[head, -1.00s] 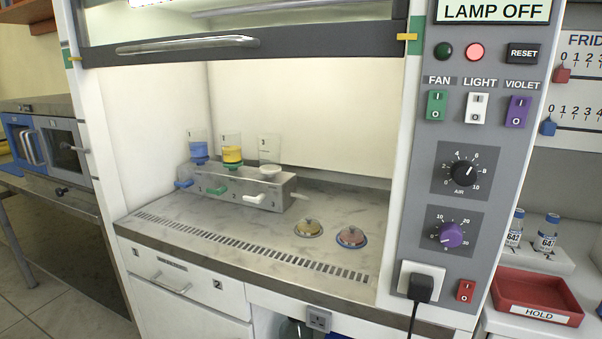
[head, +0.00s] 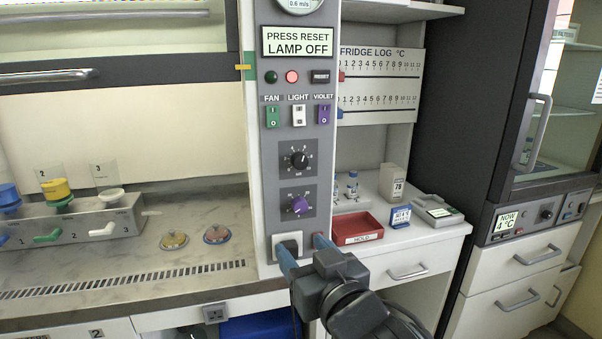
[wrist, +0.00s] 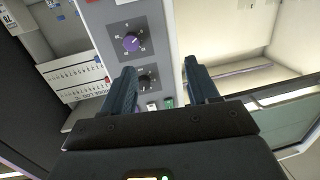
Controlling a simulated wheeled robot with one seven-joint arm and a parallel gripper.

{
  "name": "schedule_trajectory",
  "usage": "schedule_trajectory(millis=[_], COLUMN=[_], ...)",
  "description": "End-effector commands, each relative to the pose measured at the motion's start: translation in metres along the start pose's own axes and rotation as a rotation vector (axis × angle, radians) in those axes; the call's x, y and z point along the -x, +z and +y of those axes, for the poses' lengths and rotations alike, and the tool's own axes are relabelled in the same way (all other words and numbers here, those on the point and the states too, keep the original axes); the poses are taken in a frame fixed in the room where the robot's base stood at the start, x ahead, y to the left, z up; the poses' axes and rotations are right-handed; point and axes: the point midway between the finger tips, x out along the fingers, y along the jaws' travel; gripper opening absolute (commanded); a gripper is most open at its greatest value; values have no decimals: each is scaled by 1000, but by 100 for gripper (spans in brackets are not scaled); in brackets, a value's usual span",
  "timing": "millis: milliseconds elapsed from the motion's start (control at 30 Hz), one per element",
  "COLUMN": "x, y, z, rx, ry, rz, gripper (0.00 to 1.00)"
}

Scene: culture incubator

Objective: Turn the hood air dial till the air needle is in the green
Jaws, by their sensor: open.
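The black AIR dial (head: 299,160) is on the grey hood panel, above the purple dial (head: 301,205). Its white pointer tilts up and right. The air gauge (head: 298,4) is cut off by the top edge; its readout says 0.6 m/s, and its needle and green band are out of sight. My gripper (head: 304,251) is open and empty, low before the panel and below both dials. In the wrist view the picture is turned over; the AIR dial (wrist: 147,82) shows between the fingers of my gripper (wrist: 160,68), apart from them.
The display (head: 297,43) reads PRESS RESET, LAMP OFF. Fan, light and violet switches sit above the AIR dial. A plug (head: 288,245) sticks out near my fingers.

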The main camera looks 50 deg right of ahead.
Motion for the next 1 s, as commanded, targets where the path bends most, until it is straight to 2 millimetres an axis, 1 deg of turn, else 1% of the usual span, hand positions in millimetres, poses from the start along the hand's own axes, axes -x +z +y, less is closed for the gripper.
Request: schedule_trajectory(millis=[33, 100, 200, 300, 467, 567, 800, 900, 1000], x=[-13, -25, -36, -43, -52, -63, -99, -111, -118], y=[-26, -48, -72, -87, -95, -97, -99, -100, -99], z=[6, 15, 25, 32, 37, 40, 47, 49, 50], rx=[-20, -43, -73, -94, -105, -105, -105, -105, -105], ry=[39, 87, 139, 173, 194, 194, 193, 192, 192], rz=[25, 42, 61, 72, 76, 76, 76, 77, 76], gripper=[60, 60, 60, 60, 60, 60, 60, 60, 60])
